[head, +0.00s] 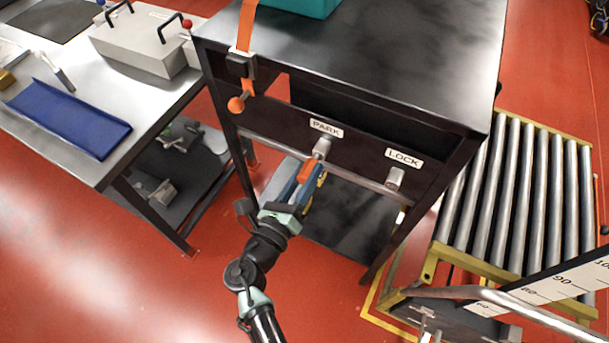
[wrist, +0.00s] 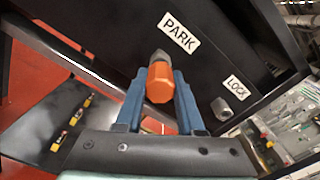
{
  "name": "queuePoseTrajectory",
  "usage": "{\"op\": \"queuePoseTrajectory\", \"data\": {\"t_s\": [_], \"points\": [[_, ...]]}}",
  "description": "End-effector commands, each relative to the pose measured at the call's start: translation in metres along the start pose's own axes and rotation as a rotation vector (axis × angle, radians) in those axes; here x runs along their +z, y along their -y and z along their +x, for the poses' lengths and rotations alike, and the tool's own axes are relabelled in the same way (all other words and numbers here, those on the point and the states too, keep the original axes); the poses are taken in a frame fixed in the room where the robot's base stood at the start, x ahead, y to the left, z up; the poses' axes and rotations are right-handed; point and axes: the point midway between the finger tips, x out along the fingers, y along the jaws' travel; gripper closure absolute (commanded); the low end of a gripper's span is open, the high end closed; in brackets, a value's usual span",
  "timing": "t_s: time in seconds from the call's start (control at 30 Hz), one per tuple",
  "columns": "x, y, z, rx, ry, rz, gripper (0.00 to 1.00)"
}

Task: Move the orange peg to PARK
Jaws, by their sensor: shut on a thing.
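The orange peg (wrist: 160,84) is between the blue fingers of my gripper (wrist: 158,97) in the wrist view, with its far end at the grey socket under the PARK label (wrist: 179,32). In the head view the orange peg (head: 306,172) also shows at my gripper (head: 304,178), lined up with the PARK socket (head: 321,148). My gripper is shut on the peg. I cannot tell how deep the peg sits in the socket. The LOCK socket (head: 395,178) on the right, under the LOCK label (head: 404,158), looks empty.
A rail (head: 270,145) runs along the table front below the sockets. A roller conveyor (head: 520,190) stands to the right, a steel bench with a blue tray (head: 68,118) to the left.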

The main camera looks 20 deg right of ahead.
Motion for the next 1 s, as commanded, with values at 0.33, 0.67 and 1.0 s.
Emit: {"op": "queuePoseTrajectory", "data": {"t_s": [0.33,0.67,1.0], "points": [[0.0,0.0,0.009,-0.001,0.0,0.0,1.0],[0.0,0.0,0.017,-0.002,0.0,0.0,1.0],[0.0,0.0,0.018,-0.001,0.0,0.0,0.28]]}}
